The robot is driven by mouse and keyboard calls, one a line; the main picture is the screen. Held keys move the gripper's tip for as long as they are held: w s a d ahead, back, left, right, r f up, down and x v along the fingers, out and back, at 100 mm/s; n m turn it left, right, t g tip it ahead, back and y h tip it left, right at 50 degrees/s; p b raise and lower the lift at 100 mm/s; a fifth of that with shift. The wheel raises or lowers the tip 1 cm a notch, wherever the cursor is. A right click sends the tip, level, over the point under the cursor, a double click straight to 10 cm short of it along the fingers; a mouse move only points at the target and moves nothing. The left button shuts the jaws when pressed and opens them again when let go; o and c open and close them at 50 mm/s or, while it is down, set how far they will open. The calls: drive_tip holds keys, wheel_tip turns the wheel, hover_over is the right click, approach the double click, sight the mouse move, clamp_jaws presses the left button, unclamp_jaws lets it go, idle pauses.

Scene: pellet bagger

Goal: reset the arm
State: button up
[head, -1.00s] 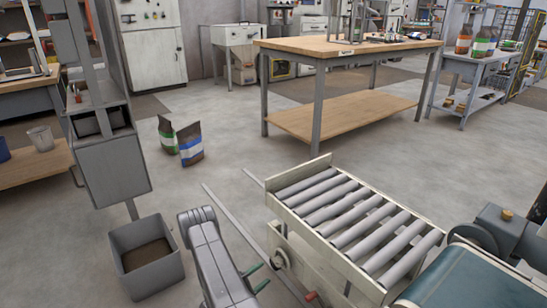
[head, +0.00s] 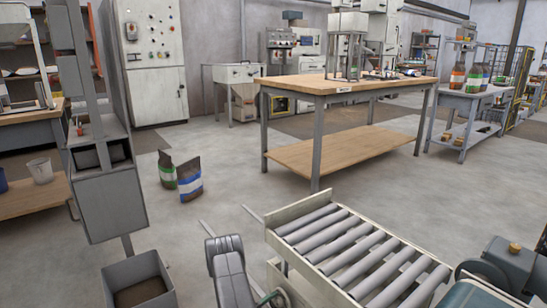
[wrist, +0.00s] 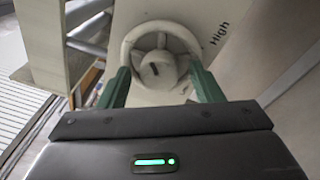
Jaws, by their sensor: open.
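My gripper (wrist: 158,66) is open. The word "High" is printed on the panel beside the wheel. I cannot tell whether the fingers touch the rim. In the head view my grey arm reaches to the bottom edge, near the side of the roller conveyor (head: 277,217), and a bit of green finger shows there. The wheel is mostly cut off in that view.
A grey bin (head: 126,272) with brown contents stands left of my arm. Two filled bags (head: 190,181) stand on the floor behind. A wooden-topped workbench (head: 350,84) is farther back. The floor between the bags and the conveyor is clear.

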drive_tip(key=p+v, duration=0.4)
drive_tip(key=v, duration=1)
drive_tip(key=b+x, duration=0.4)
drive_tip(key=x, duration=1)
drive_tip(key=shift+w+d+f, duration=0.1)
drive_tip(key=shift+d, duration=0.1)
drive_tip(key=shift+a+n, duration=0.2)
drive_tip(key=shift+n, duration=0.7)
drive_tip(key=n, duration=0.6)
drive_tip(key=shift+r+g+y, duration=0.2)
drive_tip(key=shift+g+y, duration=0.1)
drive_tip(key=n, duration=0.5)
drive_tip(key=shift+g, duration=0.4)
drive_tip(key=shift+n, duration=1.2)
drive_tip(key=shift+r, duration=0.2)
